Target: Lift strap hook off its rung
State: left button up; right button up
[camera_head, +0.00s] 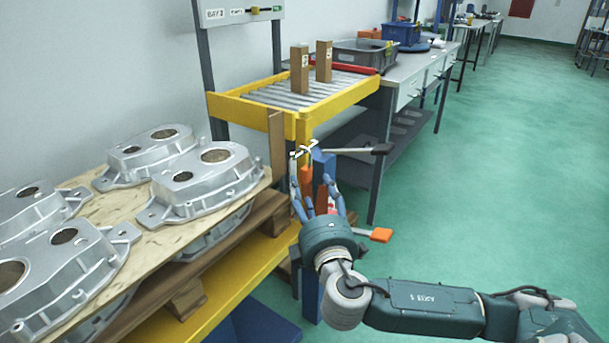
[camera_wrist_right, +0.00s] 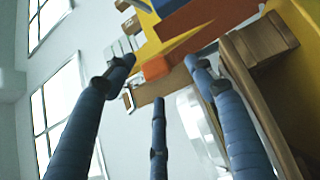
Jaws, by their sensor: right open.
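A pale metal hook (camera_head: 305,151), which looks like the strap hook, sits at the top of an orange strap or handle (camera_head: 307,178), near the corner of the yellow frame. I cannot tell exactly how it rests on its rung. In the right wrist view a small metal hook end (camera_wrist_right: 128,99) and an orange piece (camera_wrist_right: 156,68) show between and beyond the fingers. My right gripper (camera_head: 315,186) is open, its blue fingers spread and pointing up just below the hook. It also shows in the wrist view (camera_wrist_right: 158,72), with nothing between its fingers. My left gripper is out of view.
A blue post (camera_head: 324,166) stands close beside the fingers. A dark-ended bar (camera_head: 350,151) and an orange-tipped handle (camera_head: 380,235) jut out right. Aluminium castings (camera_head: 205,182) lie on a wooden board at left. A yellow roller stand (camera_head: 255,114) is behind. The green floor at right is clear.

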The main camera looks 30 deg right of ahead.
aim_at(309, 176)
jog(key=x, duration=0.6)
jog(key=shift+w+d+r, duration=0.15)
jog(key=shift+d+r, duration=0.1)
jog(key=shift+r, duration=0.15)
jog(key=shift+c, duration=0.5)
grip_shut()
